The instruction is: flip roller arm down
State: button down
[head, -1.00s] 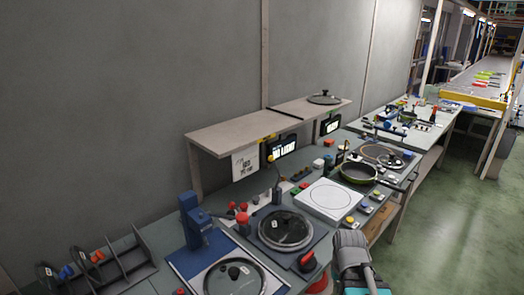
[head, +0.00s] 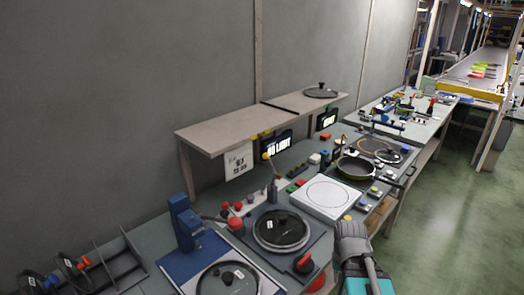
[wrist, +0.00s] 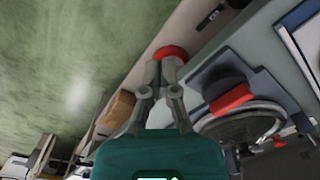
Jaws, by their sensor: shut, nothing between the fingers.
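In the head view, a lid station with a round glass lid (head: 281,230) stands on the bench. At its front right corner is a dark arm with a red part (head: 304,263), which I take for the roller arm. The same red part (wrist: 231,99) shows in the wrist view, right of my gripper, beside the lid's rim (wrist: 245,118). I cannot tell its exact tilt. My gripper (wrist: 165,65) is shut and empty. Its fingertips overlap a red round knob (wrist: 171,53) at the bench edge; contact cannot be told.
A second lid station with a blue post (head: 184,218) is at the front left. A white square plate (head: 327,199) and a green pan (head: 355,168) lie farther back. A shelf (head: 225,133) overhangs the bench. Open green floor (head: 440,240) is at right.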

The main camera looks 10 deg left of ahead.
jog(key=w+a+r+n+t+y+p, duration=0.1)
jog(key=w+a+r+n+p, duration=0.15)
jog(key=w+r+p, duration=0.35)
jog(key=w+a+r+n+t+y+p, duration=0.1)
jog(key=w+a+r+p, duration=0.2)
jog(key=w, duration=0.5)
jog(key=w+a+r+n+y+p, duration=0.1)
jog(key=w+a+r+n+p, duration=0.1)
jog(key=w+a+r+p, duration=0.4)
jog(key=n+t+y+p, duration=0.3)
jog(key=n+p, duration=0.2)
jog(key=p, duration=0.3)
send_near(263, 156)
jog(key=r, duration=0.1)
jog(key=w+r, duration=0.1)
jog(key=shift+w+a+r, duration=0.15)
jog(key=shift+w+r, duration=0.05)
jog(key=shift+r, duration=0.15)
jog(key=shift+f, duration=0.1)
jog(key=shift+b+x, duration=4)
jog(key=shift+x, duration=0.95)
jog(key=shift+s, duration=0.15)
